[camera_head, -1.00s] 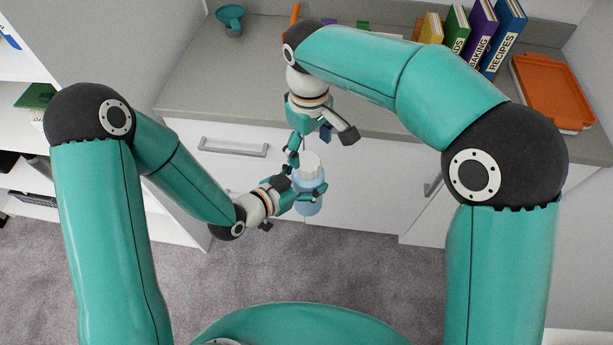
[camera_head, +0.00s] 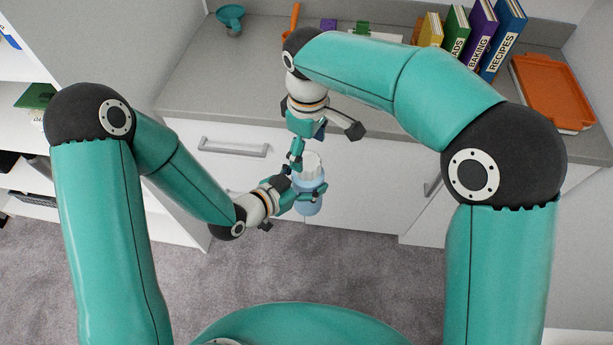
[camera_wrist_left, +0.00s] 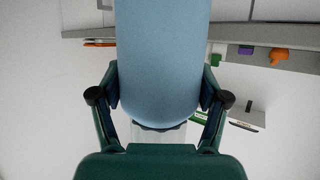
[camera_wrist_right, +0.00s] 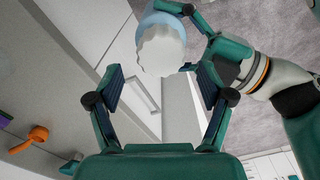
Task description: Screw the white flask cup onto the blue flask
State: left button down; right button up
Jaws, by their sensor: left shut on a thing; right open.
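The blue flask (camera_head: 309,206) is upright in my left gripper (camera_head: 309,194), which is shut around its body in front of the cabinet. It fills the top of the left wrist view (camera_wrist_left: 163,55), between the fingers. The white flask cup (camera_head: 312,166) sits on top of the flask; whether it is threaded tight I cannot tell. My right gripper (camera_head: 325,146) is open and empty just above and beside the cup, one finger close to its left side. In the right wrist view, the cup (camera_wrist_right: 161,52) is ahead of the open fingers, not between them.
The grey counter (camera_head: 210,85) runs behind my arms, above white drawers with a handle (camera_head: 233,147). A teal funnel-like item (camera_head: 230,19), an orange utensil (camera_head: 294,18), several books (camera_head: 483,35) and an orange tray (camera_head: 553,90) are on it. Carpeted floor lies below.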

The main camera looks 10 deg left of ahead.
aim_at(308, 160)
jog(key=shift+f, duration=2.65)
jog(key=shift+c, duration=0.2)
jog(key=c, duration=1.2)
jog(key=shift+o, duration=0.2)
jog(key=shift+m, duration=0.3)
jog(key=o, duration=1.4)
jog(key=shift+c, duration=0.2)
notch_tip(308, 160, up, 12)
